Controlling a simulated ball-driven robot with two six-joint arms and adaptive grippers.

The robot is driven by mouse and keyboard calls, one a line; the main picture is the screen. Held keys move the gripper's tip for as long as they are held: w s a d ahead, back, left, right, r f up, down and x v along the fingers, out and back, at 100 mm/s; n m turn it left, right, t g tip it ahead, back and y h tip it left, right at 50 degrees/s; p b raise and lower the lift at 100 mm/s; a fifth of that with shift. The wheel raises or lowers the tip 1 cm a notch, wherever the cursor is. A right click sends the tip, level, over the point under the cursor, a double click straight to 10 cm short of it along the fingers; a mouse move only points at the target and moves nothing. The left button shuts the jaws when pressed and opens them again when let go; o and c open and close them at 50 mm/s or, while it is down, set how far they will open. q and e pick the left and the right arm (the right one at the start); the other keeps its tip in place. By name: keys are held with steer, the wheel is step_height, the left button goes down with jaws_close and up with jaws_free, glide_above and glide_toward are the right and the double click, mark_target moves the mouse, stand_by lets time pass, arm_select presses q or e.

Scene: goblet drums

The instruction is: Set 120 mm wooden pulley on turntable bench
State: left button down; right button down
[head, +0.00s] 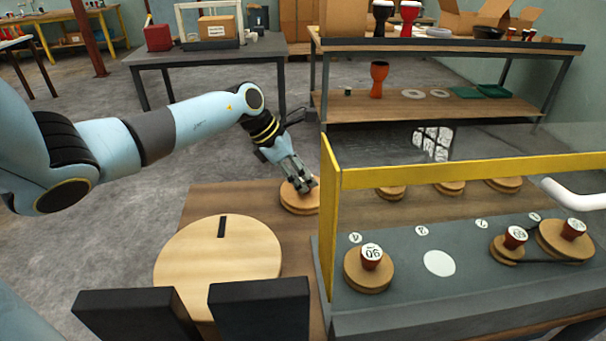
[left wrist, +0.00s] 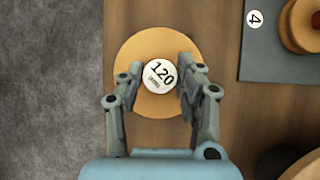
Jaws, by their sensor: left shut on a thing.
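The 120 mm wooden pulley (head: 297,204) is a round wooden disc on the brown tabletop, left of the yellow-framed screen. In the left wrist view its white cap reads 120 (left wrist: 160,75), above the pale disc (left wrist: 135,50). My left gripper (head: 303,184) reaches down over it; in the left wrist view its two fingers (left wrist: 158,80) stand on either side of the cap, shut on the pulley's knob. The grey bench (head: 400,300) carries knobbed pulleys, numbered labels and a bare white round spot (head: 438,262). My right gripper is not in view.
A large round wooden disc (head: 215,265) with a black slot lies left of the grey bench. The yellow-framed clear screen (head: 334,220) rises just right of my gripper. More pulleys (head: 450,187) stand behind it. Two dark panels (head: 262,308) stand in front.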

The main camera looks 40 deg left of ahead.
arm_select(q)
steer(key=shift+f, duration=0.2)
steer(key=c, duration=0.9)
jaws_free()
steer(key=shift+r, duration=0.1)
steer(key=shift+r, duration=0.15)
steer(key=shift+v, duration=6)
